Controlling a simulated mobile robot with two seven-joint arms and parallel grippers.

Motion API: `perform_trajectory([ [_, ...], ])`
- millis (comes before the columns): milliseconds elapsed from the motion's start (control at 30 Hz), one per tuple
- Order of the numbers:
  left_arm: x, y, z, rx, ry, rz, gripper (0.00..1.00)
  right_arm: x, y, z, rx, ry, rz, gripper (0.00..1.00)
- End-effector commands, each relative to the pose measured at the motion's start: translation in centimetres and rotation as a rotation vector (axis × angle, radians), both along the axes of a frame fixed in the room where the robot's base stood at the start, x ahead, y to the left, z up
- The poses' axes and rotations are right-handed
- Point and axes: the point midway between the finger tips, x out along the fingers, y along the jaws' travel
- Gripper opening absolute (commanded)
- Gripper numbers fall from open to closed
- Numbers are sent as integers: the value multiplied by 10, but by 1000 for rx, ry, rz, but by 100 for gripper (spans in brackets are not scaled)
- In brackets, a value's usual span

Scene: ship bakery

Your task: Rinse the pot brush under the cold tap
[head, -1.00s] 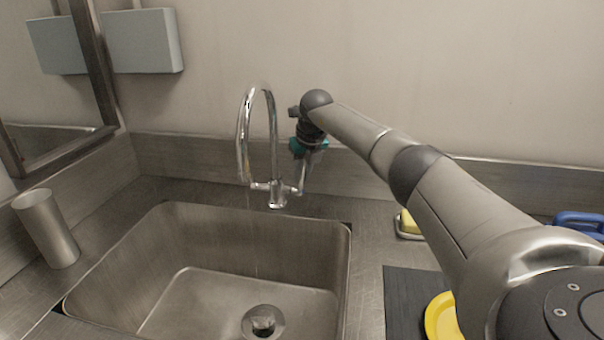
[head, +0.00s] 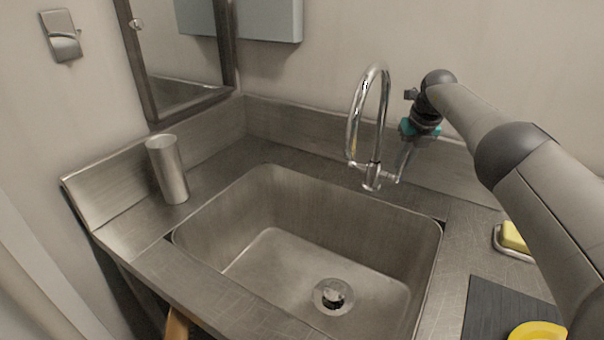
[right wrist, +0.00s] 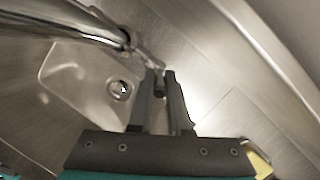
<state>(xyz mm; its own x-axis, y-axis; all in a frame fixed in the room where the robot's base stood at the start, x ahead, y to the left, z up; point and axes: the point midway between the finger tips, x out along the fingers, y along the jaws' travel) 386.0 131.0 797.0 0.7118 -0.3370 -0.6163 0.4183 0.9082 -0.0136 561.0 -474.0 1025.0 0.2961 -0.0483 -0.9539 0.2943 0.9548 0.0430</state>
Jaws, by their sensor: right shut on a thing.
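The chrome tap (head: 357,120) with a tall curved spout stands behind the steel sink (head: 270,215), its spout over the basin. My right gripper (head: 401,170) points down beside the tap's base, at its right side. In the right wrist view my right gripper (right wrist: 160,78) has its fingers close together on the tap's lever (right wrist: 147,60). I cannot make out a clear water stream. I cannot identify the pot brush; a brown wooden piece (head: 177,325) shows at the bottom edge, mostly cut off. My left gripper is out of view.
A steel cup (head: 168,170) stands on the counter left of the sink. A yellow sponge (head: 513,237) in a dish, a dark mat (head: 495,310) and a yellow round object (head: 538,331) lie to the right. A steel backsplash runs behind the sink.

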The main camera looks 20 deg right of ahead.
Motion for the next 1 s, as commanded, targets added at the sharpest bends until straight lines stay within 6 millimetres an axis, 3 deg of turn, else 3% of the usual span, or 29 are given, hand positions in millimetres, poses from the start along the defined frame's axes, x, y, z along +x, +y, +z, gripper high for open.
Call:
perform_trajectory([
  [133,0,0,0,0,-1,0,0,1,-1,2,-3,-6,-1,0],
  [167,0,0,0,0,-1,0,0,1,-1,2,-3,-6,-1,18],
  [400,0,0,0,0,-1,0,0,1,0,1,-1,-4,0,45],
  [1000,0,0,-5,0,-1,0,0,0,0,-2,-27,-18,1,46],
])
